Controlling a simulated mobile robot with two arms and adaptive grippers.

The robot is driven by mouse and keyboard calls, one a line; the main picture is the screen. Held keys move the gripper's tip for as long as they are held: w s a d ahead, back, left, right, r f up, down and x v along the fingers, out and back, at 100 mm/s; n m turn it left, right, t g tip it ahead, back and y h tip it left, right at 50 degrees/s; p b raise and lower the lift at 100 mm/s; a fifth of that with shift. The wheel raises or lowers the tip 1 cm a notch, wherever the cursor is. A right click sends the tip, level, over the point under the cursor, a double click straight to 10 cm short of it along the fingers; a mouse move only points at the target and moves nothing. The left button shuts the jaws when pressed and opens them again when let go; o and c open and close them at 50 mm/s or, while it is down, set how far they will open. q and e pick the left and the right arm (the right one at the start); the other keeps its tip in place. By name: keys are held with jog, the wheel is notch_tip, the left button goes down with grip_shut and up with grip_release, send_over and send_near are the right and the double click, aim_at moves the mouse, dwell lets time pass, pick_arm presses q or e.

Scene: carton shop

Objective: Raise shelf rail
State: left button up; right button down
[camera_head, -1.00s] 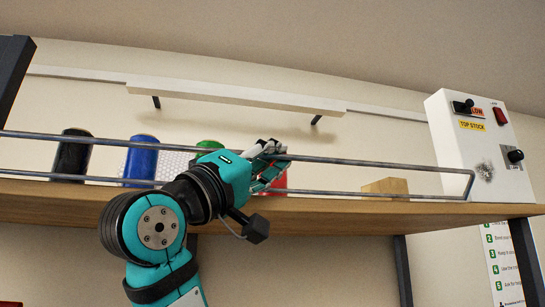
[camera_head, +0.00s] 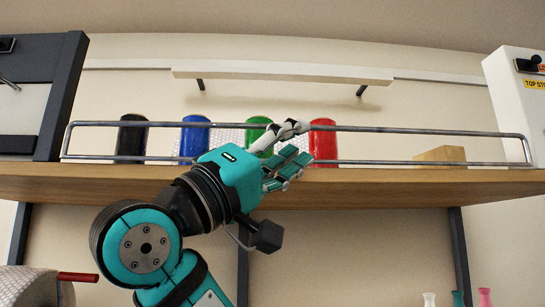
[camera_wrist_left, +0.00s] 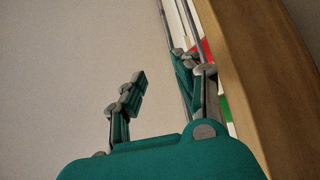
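The shelf rail (camera_head: 420,130) is a long grey metal loop with an upper and a lower bar, running along the front edge of the wooden shelf. Its bars also show in the left wrist view (camera_wrist_left: 165,35). My left gripper (camera_head: 290,152) is in front of the rail, between the green and red cans. Its upper finger overlaps the top bar; its lower finger is below. In the left wrist view the fingers (camera_wrist_left: 158,78) stand apart with nothing seen between them, and one finger is close beside the rail. Contact cannot be told. My right gripper is not in view.
Behind the rail stand a black can (camera_head: 131,138), blue can (camera_head: 195,138), green can (camera_head: 258,130), red can (camera_head: 323,145) and a wooden block (camera_head: 441,154). A white control box (camera_head: 515,95) is at the right end. A dark frame (camera_head: 62,95) bounds the left.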

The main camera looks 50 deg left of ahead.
pick_arm(q)
jog(key=shift+v, duration=2.3)
jog(key=shift+w, duration=0.1)
